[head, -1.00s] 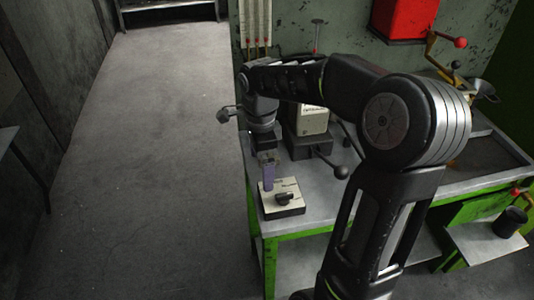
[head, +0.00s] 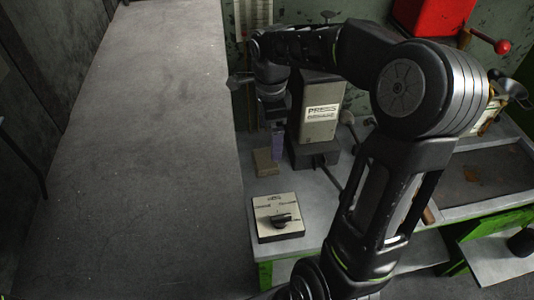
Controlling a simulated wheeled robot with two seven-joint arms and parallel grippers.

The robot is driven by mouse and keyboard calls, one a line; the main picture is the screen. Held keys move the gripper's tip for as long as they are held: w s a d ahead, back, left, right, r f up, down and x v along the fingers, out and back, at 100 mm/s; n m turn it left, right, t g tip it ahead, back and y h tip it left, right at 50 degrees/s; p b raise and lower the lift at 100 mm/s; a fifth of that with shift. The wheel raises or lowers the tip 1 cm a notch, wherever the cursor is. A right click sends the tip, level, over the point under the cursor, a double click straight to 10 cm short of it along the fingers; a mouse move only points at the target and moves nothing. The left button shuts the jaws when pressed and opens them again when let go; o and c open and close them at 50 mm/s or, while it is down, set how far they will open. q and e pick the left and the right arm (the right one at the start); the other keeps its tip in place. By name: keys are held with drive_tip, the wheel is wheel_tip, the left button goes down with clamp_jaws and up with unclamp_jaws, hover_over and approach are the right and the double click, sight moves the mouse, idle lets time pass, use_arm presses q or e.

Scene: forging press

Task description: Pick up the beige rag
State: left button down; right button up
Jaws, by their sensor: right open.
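A small beige piece, which looks like the folded rag (head: 265,162), rests on the workbench near its left edge, beside the base of the press. My right gripper (head: 278,150) points down right by it, just above or behind its upper right side. The gripper is open, with one purplish finger showing; I cannot tell whether it touches the rag. My left gripper is out of view.
A control box with a black rotary knob (head: 278,218) sits at the front left of the workbench (head: 316,205). The press (head: 321,108) stands behind it, with a lever to its right. A red box (head: 432,14) hangs on the wall. The floor at left is clear.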

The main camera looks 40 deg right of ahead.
sight(269, 157)
drive_tip(key=shift+s+a, duration=0.1)
drive_tip(key=shift+f, duration=1.3)
drive_tip(key=shift+f+p, duration=0.25)
drive_tip(key=shift+p, duration=0.05)
drive_tip(key=shift+w+f+p, duration=0.2)
drive_tip(key=shift+f+p, duration=0.4)
drive_tip(key=shift+f, duration=1.75)
drive_tip(key=shift+c, duration=0.2)
drive_tip(key=c, duration=1.3)
